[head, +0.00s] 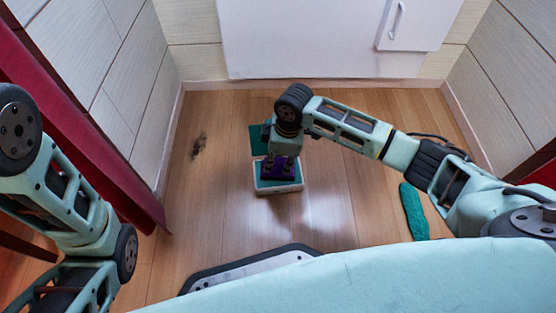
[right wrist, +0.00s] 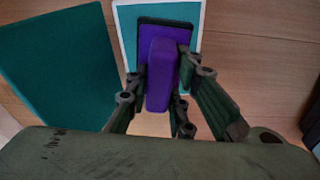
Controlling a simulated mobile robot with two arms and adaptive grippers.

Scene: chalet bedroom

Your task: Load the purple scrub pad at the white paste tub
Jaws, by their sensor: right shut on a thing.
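The purple scrub pad (head: 270,170) is held in my right gripper (head: 281,167), which points down over the white paste tub (head: 281,191). In the right wrist view, the fingers are shut on the purple grip of the pad (right wrist: 160,85), and a dark layer edges the pad. The pad overlaps the teal filling of the white-rimmed tub (right wrist: 204,20). I cannot tell whether its underside touches the paste. My left arm is at the left of the head view; its gripper is out of view.
A flat teal panel (head: 257,139) lies just behind the tub, and it also shows in the right wrist view (right wrist: 60,65). A long green object (head: 413,211) lies on the wood floor at right. A dark smudge (head: 198,145) marks the floor at left. Floor around the tub is mostly clear.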

